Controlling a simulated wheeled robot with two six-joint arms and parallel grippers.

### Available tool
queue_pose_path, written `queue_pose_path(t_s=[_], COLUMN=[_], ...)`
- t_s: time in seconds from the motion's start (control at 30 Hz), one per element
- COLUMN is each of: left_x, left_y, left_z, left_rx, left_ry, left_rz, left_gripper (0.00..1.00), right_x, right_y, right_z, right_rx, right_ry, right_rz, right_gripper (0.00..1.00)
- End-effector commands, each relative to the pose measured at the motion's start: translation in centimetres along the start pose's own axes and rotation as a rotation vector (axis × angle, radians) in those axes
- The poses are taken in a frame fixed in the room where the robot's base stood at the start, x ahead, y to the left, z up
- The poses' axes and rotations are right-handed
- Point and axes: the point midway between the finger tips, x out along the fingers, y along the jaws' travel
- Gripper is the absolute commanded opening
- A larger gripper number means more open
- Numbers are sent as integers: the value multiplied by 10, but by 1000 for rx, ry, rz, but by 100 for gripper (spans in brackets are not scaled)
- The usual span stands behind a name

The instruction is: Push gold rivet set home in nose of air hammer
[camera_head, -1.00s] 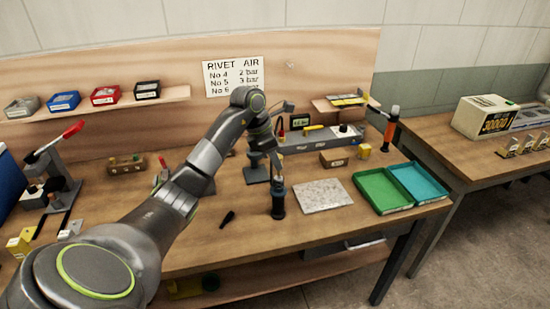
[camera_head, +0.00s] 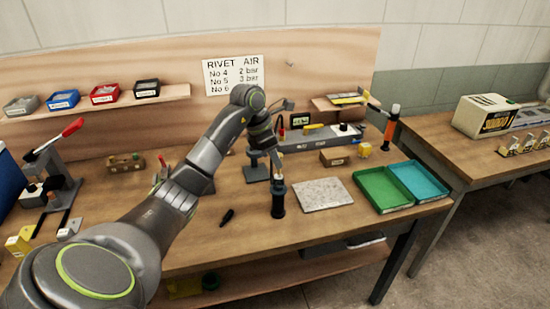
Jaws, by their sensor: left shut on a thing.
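A black cylindrical tool (camera_head: 278,204), which looks like the air hammer, stands upright near the bench's front edge. My left gripper (camera_head: 277,176) reaches in from the left and points down at the tool's top end. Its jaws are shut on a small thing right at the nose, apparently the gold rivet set. The set is too small and too covered by the fingers to make out its colour or how deep it sits. My right gripper is not in view.
A speckled slab (camera_head: 322,194) lies right of the tool, then a green tray (camera_head: 381,208) and a teal tray (camera_head: 417,203). A small black piece (camera_head: 227,217) lies to the left. A red-handled press (camera_head: 52,170) stands far left. The bench front is mostly clear.

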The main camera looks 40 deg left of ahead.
Motion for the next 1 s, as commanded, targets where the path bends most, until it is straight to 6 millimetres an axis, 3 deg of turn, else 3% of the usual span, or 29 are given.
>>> queue_pose_path(t_s=[1.0], left_x=[0], left_y=[0], left_z=[0], left_rx=[0], left_ry=[-1], left_rz=[1], left_gripper=[0], right_x=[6], right_y=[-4], right_z=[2], right_rx=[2], right_ry=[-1], right_rz=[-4], right_gripper=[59])
